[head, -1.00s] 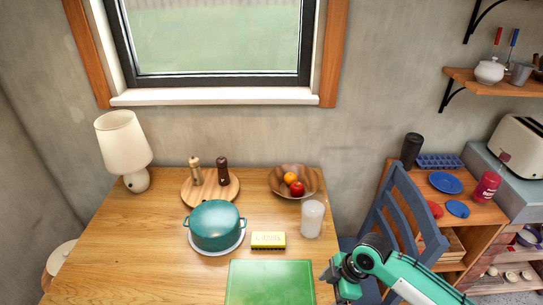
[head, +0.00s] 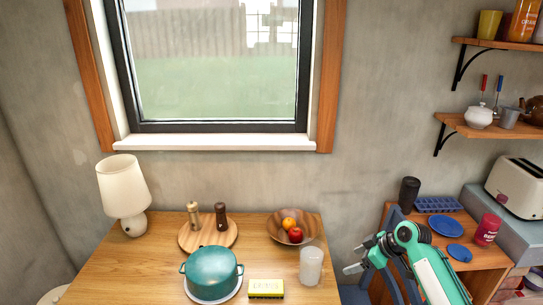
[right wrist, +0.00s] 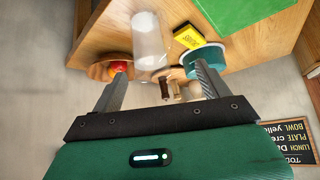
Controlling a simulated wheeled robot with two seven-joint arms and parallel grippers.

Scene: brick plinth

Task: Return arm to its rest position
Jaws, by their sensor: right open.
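My right gripper (head: 356,258) is in the lower right of the head view, in front of the blue chair and just right of the table. Its fingers are apart and nothing is between them. In the right wrist view the gripper (right wrist: 160,82) shows two spread fingers, with the table's things beyond them. My left gripper is not in view.
The wooden table (head: 130,262) bears a lamp (head: 123,190), a teal pot (head: 212,266), a yellow box (head: 266,288), a frosted cup (head: 311,266) and a fruit bowl (head: 275,232). A blue chair (head: 396,215) and low cabinet stand right.

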